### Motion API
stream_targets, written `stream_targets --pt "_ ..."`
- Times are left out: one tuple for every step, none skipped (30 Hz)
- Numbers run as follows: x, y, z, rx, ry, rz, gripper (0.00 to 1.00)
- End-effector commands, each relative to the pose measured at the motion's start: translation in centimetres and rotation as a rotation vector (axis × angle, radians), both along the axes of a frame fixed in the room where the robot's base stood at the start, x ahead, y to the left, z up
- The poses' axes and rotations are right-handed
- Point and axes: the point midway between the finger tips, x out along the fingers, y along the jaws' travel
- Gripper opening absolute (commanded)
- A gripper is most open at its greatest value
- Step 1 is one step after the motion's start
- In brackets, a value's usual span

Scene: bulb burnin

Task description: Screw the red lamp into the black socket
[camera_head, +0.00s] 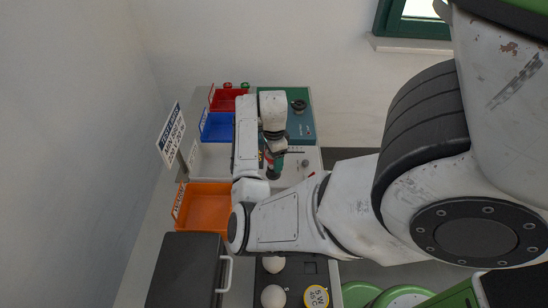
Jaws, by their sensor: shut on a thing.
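My gripper (274,173) points down over the light worktop, right of the blue bin. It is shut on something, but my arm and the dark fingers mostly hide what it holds. A small reddish patch shows at its left side; I cannot tell whether this is the red lamp. A round black fitting, which looks like the black socket (298,106), sits on a teal board (302,128) farther back. My gripper is in front of it and apart from it.
Red (230,101), blue (216,127) and orange (205,208) bins line the left side. Two small red-and-green items stand behind the red bin. A sign (171,136) rises at left. A dark case (185,270) and pale round bulbs (273,296) are in front.

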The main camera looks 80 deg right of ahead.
Motion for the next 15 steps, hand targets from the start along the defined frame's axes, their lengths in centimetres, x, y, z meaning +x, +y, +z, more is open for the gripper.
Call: stream_targets --pt "0.38 -0.06 0.01 -0.003 -0.007 -0.063 0.34" --pt "0.40 -0.06 -0.01 -0.004 -0.008 -0.107 0.34" --pt "0.38 -0.05 -0.02 -0.004 -0.007 -0.166 0.34" --pt "0.39 -0.04 -0.04 -0.004 -0.007 -0.211 0.34" --pt "0.44 -0.05 -0.04 -0.005 -0.009 -0.255 0.34" --pt "0.43 -0.03 -0.06 -0.005 -0.009 -0.315 0.34" --pt "0.39 -0.03 -0.09 -0.005 -0.008 -0.361 0.33" --pt "0.40 -0.02 -0.08 -0.005 -0.008 -0.406 0.33" --pt "0.41 -0.03 -0.10 -0.004 -0.009 -0.467 0.33" --pt "0.39 -0.01 -0.11 -0.005 -0.009 -0.514 0.33" --pt "0.39 0.01 -0.14 -0.005 -0.009 -0.559 0.33" --pt "0.41 0.03 -0.16 -0.003 -0.009 -0.621 0.33" --pt "0.42 0.04 -0.16 -0.003 -0.009 -0.667 0.33" --pt "0.42 0.06 -0.19 -0.004 -0.009 -0.713 0.33" --pt "0.41 0.08 -0.21 -0.003 -0.009 -0.776 0.33"
